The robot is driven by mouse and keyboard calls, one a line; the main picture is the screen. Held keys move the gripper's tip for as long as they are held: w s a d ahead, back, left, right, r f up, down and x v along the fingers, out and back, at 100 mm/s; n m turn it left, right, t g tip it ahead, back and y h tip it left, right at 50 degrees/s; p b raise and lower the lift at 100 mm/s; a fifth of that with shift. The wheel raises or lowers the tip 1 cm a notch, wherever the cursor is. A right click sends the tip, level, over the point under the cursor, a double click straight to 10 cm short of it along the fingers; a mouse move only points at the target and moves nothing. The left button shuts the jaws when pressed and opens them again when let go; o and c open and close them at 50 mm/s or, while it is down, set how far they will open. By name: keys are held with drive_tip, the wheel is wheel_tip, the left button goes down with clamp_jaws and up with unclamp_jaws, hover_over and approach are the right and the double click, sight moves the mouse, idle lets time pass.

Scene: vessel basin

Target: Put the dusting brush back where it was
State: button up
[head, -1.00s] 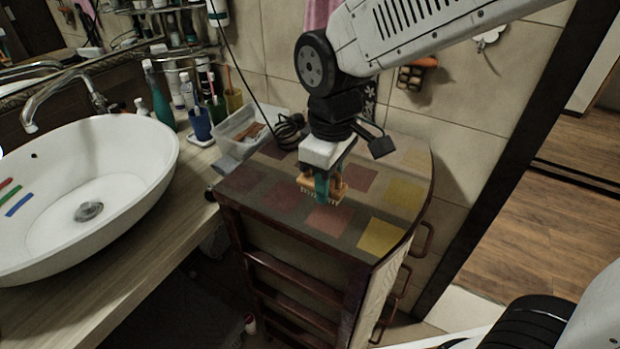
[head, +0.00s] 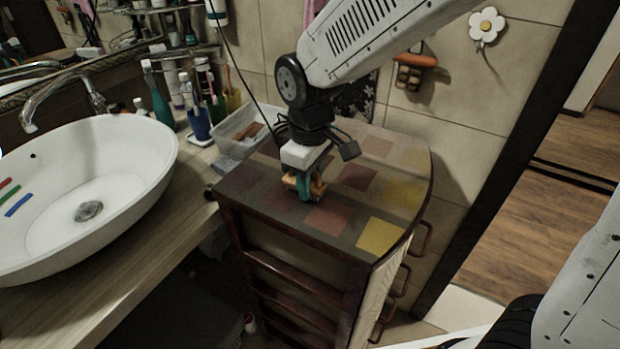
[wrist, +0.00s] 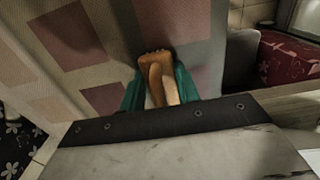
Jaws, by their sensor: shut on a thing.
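The dusting brush (head: 317,188) is orange-tan and held in my gripper (head: 304,190) just over the chequered top of the wooden cabinet (head: 255,205). In the wrist view the brush (wrist: 157,75) lies between the two green fingers of my gripper (wrist: 160,92), which are shut on it. Its wider end points away from the wrist. I cannot tell whether the brush touches the cabinet top. Part of it is hidden by the fingers in the head view.
A clear plastic bin (head: 240,128) with small items stands at the cabinet's back left. A black cable lies beside it. The white basin (head: 130,150), cups and bottles are on the counter at left. The cabinet's front right top is clear.

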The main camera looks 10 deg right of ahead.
drive_tip(key=o, duration=0.9)
drive_tip(key=shift+o, duration=0.2)
wheel_tip(320, 180, up, 12)
drive_tip(key=shift+r, duration=0.15)
drive_tip(key=s+d+f+m+t, duration=0.1)
drive_tip(key=s+d+m, duration=0.9)
drive_tip(key=s+d, duration=0.8)
drive_tip(key=shift+s+d+f, duration=0.15)
drive_tip(key=shift+s+d, duration=0.25)
drive_tip(key=shift+d, duration=0.5)
